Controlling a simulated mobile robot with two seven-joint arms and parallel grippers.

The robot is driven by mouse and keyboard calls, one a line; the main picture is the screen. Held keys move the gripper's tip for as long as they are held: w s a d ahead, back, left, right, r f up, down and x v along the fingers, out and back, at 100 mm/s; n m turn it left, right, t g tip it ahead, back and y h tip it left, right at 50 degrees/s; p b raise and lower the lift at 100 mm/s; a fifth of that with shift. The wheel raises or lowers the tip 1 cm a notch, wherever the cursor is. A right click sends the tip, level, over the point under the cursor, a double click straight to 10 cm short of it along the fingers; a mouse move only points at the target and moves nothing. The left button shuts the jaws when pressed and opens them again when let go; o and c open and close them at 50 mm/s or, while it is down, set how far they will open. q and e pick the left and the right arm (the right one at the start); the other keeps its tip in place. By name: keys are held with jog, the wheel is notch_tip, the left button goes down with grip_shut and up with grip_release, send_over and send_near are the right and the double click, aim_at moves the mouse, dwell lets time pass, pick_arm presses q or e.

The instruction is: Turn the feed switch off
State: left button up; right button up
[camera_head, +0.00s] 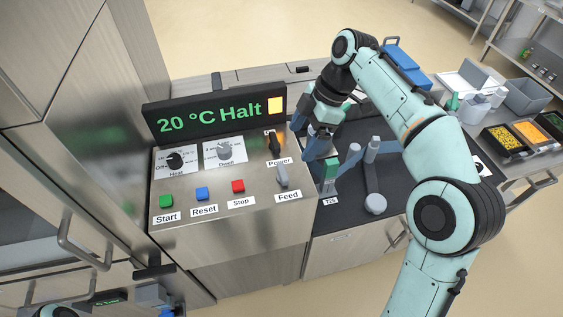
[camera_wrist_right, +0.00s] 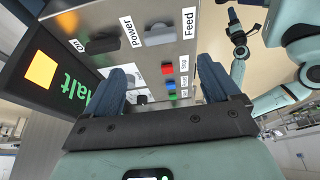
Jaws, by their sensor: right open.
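The grey feed switch (camera_head: 281,176) is on the sloped steel control panel (camera_head: 240,237), above its Feed label (camera_head: 288,196). It also shows in the right wrist view (camera_wrist_right: 161,35), beyond my fingertips. I cannot tell its setting from its lever. My right gripper (camera_head: 311,140) is open and empty above the panel's right edge, near the power switch, apart from the feed switch. Both its blue fingers (camera_wrist_right: 166,78) show in the wrist view. Part of my left arm shows at the head view's bottom left; its finger state is unclear.
The black power switch (camera_head: 274,143) sits just behind the feed switch. Green start (camera_head: 166,201), blue reset (camera_head: 202,193) and red stop (camera_head: 238,186) buttons are left of it. The display (camera_head: 213,116) reads "20 °C Halt", with an orange lamp.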

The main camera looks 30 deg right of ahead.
aim_at(283, 171)
jog(key=b+x, duration=0.2)
jog(key=x, duration=0.9)
jog(key=shift+a, duration=0.2)
jog(key=c, duration=1.1)
